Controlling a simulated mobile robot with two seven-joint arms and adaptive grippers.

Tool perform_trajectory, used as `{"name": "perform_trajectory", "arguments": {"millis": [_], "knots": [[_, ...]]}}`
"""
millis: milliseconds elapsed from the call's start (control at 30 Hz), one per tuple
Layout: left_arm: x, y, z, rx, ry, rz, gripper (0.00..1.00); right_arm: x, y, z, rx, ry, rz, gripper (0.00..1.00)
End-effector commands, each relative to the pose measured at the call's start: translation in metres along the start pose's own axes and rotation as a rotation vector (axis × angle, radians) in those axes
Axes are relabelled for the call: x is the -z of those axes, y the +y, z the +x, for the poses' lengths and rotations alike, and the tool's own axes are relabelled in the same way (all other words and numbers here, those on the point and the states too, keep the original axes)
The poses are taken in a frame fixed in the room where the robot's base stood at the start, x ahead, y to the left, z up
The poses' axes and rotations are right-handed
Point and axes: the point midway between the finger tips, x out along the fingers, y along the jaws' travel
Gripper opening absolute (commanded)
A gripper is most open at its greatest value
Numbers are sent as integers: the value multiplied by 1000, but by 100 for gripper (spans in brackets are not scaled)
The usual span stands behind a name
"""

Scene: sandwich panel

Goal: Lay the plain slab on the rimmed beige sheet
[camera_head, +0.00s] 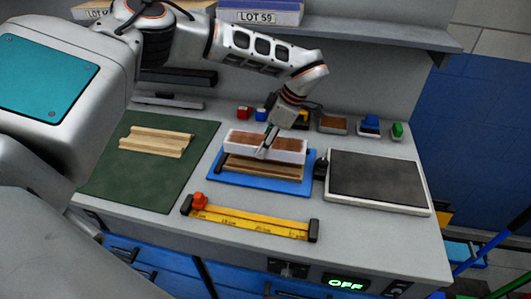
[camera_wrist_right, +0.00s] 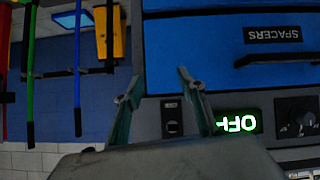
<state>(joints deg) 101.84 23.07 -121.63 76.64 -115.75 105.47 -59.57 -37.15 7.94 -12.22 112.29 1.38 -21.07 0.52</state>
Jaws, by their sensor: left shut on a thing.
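A slab (camera_head: 240,146) with white sides and a brown top is held by my left gripper (camera_head: 266,148), which is shut on it. The slab is over the back part of a rimmed beige sheet (camera_head: 262,168) on a blue board (camera_head: 281,184). The sheet's front part shows; the slab hides the rest. I cannot tell whether slab and sheet touch. Another beige rimmed piece (camera_head: 157,141) lies on the green mat at the left. My right gripper (camera_wrist_right: 159,75) is open and empty in the right wrist view, before the bench's drawer front.
A yellow rule (camera_head: 250,220) with a red slider lies in front of the blue board. A dark plate in a white frame (camera_head: 380,180) is at the right. Small coloured items stand along the back. A panel (camera_wrist_right: 237,123) reads OFF on the bench front.

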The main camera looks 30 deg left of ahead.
Motion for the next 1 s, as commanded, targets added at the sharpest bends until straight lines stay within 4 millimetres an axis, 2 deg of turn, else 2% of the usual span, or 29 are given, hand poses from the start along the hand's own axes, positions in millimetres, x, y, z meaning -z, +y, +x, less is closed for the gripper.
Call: {"name": "perform_trajectory", "arguments": {"millis": [133,367,767,800,1000], "knots": [[-4,0,10,1,0,0,24,1,0,0,0,1,0,40],[-16,0,38,0,-1,1,24,2,1,-1,-1,3,0,40],[-18,0,43,-1,0,-1,24,3,1,-1,-1,3,0,40],[-18,0,42,-1,0,-1,52,3,1,-1,-1,3,0,40],[-18,0,42,-1,0,0,52,2,1,-1,-1,3,0,40]]}}
